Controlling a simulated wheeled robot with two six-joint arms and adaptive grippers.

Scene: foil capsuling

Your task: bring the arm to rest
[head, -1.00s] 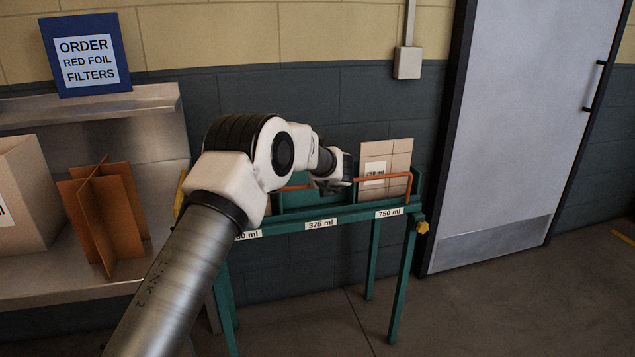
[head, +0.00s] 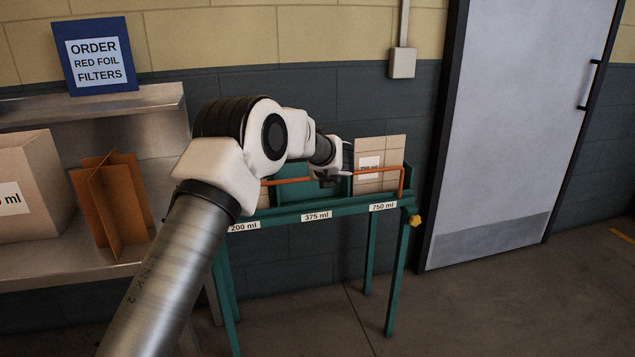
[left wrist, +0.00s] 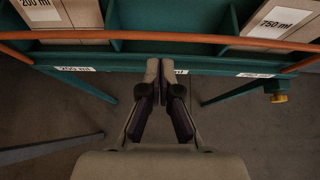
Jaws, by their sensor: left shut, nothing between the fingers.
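My left arm reaches in from the lower left in the head view, bent at the elbow. Its wrist is in front of the green rack (head: 345,208). The left gripper (left wrist: 165,70) is shut and empty in the left wrist view, with its two fingers together in front of the rack's front edge and orange rail (left wrist: 125,36). The fingertips cover part of the middle label. In the head view the gripper is small, dark and partly hidden by my wrist. My right gripper is in neither view.
The rack's 750 ml bay holds cardboard (head: 378,152); cardboard (left wrist: 60,15) also stands in the 200 ml bay. The middle bay looks empty. A steel shelf (head: 60,265) at left bears a carton (head: 35,185), a brown divider (head: 115,205) and an order sign (head: 97,55). Floor at right is clear.

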